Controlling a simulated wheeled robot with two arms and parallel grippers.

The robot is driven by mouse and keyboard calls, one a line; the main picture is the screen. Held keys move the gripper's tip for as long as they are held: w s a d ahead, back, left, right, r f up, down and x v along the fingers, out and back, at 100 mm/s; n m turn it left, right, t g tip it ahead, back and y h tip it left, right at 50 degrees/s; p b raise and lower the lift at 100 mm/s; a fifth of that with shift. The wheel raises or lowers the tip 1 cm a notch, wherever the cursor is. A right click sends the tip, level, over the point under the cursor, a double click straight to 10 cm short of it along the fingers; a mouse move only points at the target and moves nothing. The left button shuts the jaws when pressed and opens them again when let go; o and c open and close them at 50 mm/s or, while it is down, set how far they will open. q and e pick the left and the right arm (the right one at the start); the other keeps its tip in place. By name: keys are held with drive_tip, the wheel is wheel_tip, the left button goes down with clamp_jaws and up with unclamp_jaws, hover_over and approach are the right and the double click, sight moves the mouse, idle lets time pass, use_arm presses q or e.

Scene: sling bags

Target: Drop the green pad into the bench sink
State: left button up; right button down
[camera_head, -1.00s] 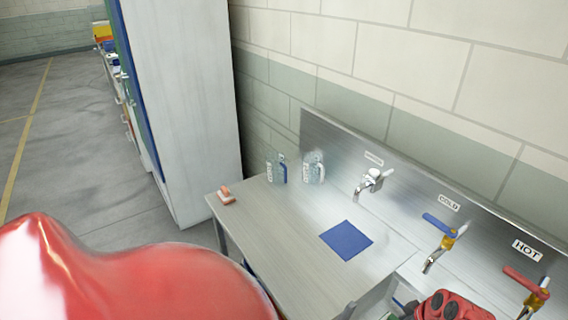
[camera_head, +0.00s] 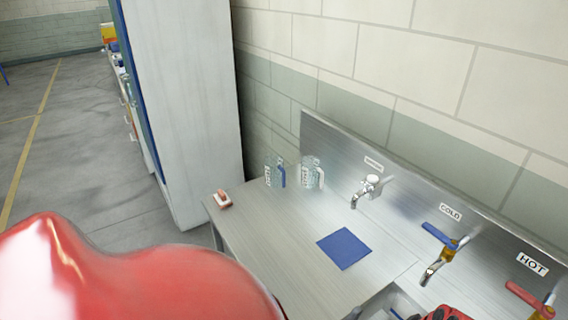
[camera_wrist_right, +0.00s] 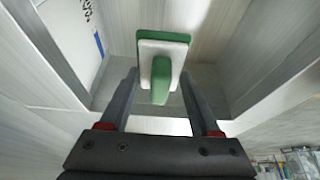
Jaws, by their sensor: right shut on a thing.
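The green pad (camera_wrist_right: 174,38) has a white layer and a green grip part. In the right wrist view it sits at the ends of the fingers of my right gripper (camera_wrist_right: 160,76), which is shut on it. Pale walls of what looks like the sink basin (camera_wrist_right: 205,25) surround it in that view. I cannot tell how far it is above the bottom. In the head view the sink (camera_head: 374,302) shows only partly at the bottom edge, and the pad and right gripper's fingers are out of sight. My left gripper is not in view.
A blue square mat (camera_head: 343,249) lies on the metal bench. A red-and-white brush-like item (camera_head: 222,199) is at its left edge. Two clear jugs (camera_head: 311,174) stand at the back. Taps, including cold (camera_head: 437,262) and hot, line the backsplash. A tall cabinet (camera_head: 185,110) stands left.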

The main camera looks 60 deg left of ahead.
drive_tip(key=shift+f, duration=0.65)
unclamp_jaws()
drive_tip(key=shift+d+r+b, duration=0.15)
drive_tip(key=shift+r+b, duration=0.2)
drive_tip(key=shift+r, duration=0.05)
drive_tip(key=b+v, duration=0.2)
drive_tip(key=v, duration=0.6)
drive_tip(key=shift+d+r+b, duration=0.1)
drive_tip(key=shift+r+b, duration=0.2)
drive_tip(key=p+v, duration=0.7)
drive_tip(key=v, duration=0.1)
drive_tip(key=shift+d, duration=0.1)
drive_tip(key=shift+f, duration=0.1)
